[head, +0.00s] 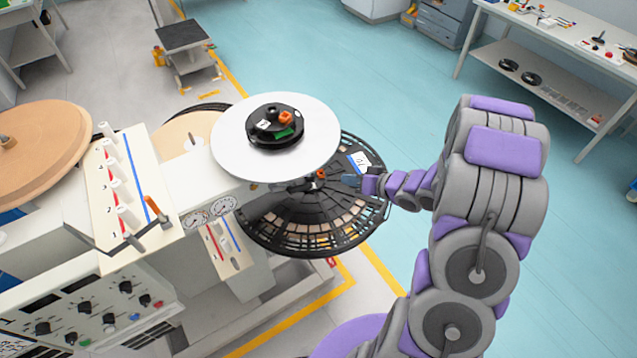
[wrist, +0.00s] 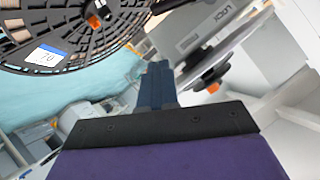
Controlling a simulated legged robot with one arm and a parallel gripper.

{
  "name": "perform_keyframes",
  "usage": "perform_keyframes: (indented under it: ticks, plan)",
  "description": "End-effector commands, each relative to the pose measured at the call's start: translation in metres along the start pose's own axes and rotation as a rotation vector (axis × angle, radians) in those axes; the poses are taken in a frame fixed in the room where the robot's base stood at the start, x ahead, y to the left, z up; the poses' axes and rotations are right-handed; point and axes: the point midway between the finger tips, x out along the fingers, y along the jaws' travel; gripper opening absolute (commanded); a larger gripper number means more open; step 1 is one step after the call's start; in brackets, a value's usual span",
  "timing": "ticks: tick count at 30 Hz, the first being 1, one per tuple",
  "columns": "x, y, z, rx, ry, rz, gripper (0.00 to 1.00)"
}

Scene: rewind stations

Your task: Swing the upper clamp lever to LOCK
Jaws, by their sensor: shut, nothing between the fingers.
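In the head view a black clamp hub (head: 274,127) with an orange knob (head: 285,118) and a green label sits on a white disc (head: 235,150). I cannot tell for sure which part is the upper clamp lever. My gripper (head: 350,180) is shut and empty, just right of and below the white disc, in front of the black slotted reel. In the wrist view its dark blue fingers (wrist: 157,75) are together, and touch nothing that I can see. Behind them a grey box (wrist: 200,30) carries the word LOCK. A small disc with an orange part (wrist: 213,88) is right of the fingers.
The black slotted reel (head: 290,235), marked 70, hangs below the white disc, close to my gripper. It is at the top left of the wrist view (wrist: 60,45). A console with an orange-handled lever (head: 157,210) stands at the left.

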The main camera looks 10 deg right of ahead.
Motion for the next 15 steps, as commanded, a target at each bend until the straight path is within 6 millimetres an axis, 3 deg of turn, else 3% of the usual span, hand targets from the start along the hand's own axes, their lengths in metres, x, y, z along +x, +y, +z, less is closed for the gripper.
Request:
perform_keyframes:
  ticks: [7, 15]
  plan:
    - [0.012, -0.001, 0.001, 0.0, -0.001, -0.002, 0.0]
    - [0.059, -0.001, 0.002, -0.002, -0.003, -0.003, 0.0]
